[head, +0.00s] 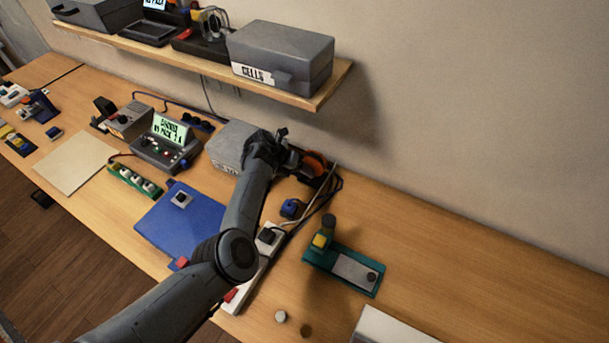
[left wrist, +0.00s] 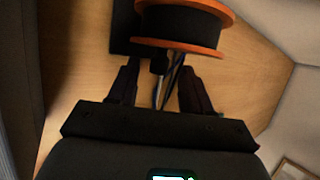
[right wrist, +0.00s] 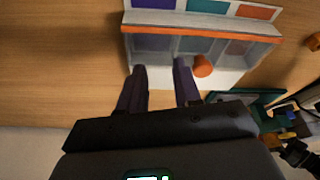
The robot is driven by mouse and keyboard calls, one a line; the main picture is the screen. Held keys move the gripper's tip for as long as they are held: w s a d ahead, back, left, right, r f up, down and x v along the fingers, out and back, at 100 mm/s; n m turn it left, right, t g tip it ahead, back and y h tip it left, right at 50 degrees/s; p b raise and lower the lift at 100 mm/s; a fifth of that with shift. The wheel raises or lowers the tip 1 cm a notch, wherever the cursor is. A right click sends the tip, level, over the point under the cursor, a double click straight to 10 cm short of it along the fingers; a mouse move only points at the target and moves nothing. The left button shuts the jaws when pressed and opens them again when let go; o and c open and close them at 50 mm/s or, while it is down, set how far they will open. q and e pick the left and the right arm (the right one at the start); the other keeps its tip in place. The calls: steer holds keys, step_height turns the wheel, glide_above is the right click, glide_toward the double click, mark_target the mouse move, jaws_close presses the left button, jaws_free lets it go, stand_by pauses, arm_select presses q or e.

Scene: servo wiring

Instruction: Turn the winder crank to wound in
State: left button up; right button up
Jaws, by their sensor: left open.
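The cable winder (head: 314,163), a dark spool with orange rims, stands at the back of the bench by the wall, partly hidden behind my left gripper (head: 284,147). In the left wrist view the spool (left wrist: 180,25) lies just beyond the fingertips. My left gripper (left wrist: 156,72) is open. A small grey-tipped piece (left wrist: 158,63), perhaps the crank handle, and dark cable (left wrist: 171,82) show between its fingers; I cannot tell whether they touch. My right gripper (right wrist: 160,66) is open and empty, above a white compartment tray (right wrist: 240,55); it is out of the head view.
A shelf (head: 185,65) with a grey cells case (head: 280,57) overhangs the back. A grey box (head: 230,145), blue mat (head: 180,222), white power strip (head: 245,285) and green fixture (head: 345,268) surround my left arm. The bench at right is mostly clear.

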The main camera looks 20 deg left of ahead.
arm_select(q)
steer(key=shift+x, duration=0.75)
arm_select(e)
steer(key=shift+d+f, duration=0.15)
steer(key=shift+f, duration=0.15)
arm_select(q)
jaws_close()
arm_select(e)
steer(key=shift+r, duration=0.2)
